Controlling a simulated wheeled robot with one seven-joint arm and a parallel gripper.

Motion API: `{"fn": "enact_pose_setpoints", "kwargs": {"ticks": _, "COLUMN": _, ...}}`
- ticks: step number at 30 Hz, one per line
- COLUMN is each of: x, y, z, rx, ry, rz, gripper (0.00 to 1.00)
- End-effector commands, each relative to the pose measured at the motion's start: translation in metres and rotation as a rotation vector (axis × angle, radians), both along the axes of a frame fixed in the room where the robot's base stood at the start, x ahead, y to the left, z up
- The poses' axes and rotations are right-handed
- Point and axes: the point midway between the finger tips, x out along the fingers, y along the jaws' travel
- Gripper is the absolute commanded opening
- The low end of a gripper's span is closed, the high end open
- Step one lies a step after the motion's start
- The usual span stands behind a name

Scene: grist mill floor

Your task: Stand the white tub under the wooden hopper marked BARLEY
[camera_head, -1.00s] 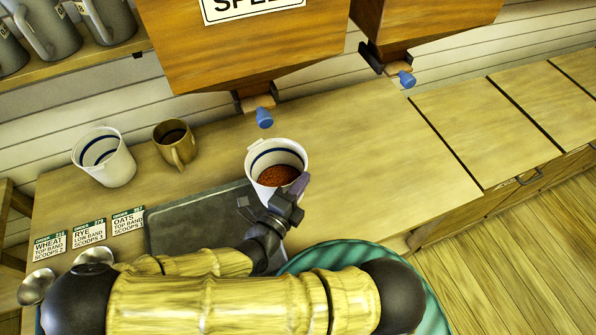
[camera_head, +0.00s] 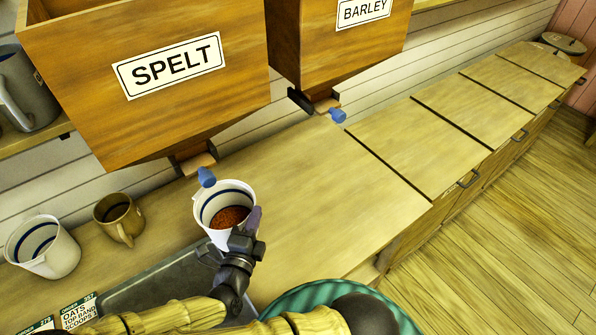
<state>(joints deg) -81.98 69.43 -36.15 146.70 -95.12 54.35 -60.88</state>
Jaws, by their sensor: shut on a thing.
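The white tub (camera_head: 211,205), with a dark blue band inside and reddish-brown grain in it, is in my gripper (camera_head: 246,232). My gripper is shut on its near right side. The tub is near the chute of the hopper marked SPELT (camera_head: 165,80). I cannot tell whether the tub touches the counter. The wooden hopper marked BARLEY (camera_head: 325,50) hangs to the right, with a blue-knobbed chute (camera_head: 331,110) at its bottom. The counter below that chute is bare.
A second white tub (camera_head: 45,250) and a brown mug (camera_head: 118,216) stand on the counter at left. A dark tray (camera_head: 165,285) and order cards (camera_head: 75,312) lie nearer. The counter (camera_head: 325,190) right of the held tub is clear. A teal round thing (camera_head: 330,300) is at the front.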

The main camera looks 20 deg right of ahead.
Motion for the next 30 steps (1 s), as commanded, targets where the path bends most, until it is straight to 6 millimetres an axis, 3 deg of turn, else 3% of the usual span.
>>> {"fn": "enact_pose_setpoints", "kwargs": {"ticks": 8, "x": 0.059, "y": -0.028, "z": 0.002, "rx": -0.006, "ry": -0.004, "rz": 0.142, "gripper": 0.0}}
{"fn": "enact_pose_setpoints", "kwargs": {"ticks": 15, "x": 0.096, "y": -0.057, "z": -0.016, "rx": -0.005, "ry": 0.001, "rz": 0.297, "gripper": 0.0}}
{"fn": "enact_pose_setpoints", "kwargs": {"ticks": 30, "x": 0.104, "y": -0.063, "z": -0.023, "rx": 0.001, "ry": -0.002, "rz": 0.34, "gripper": 0.0}}
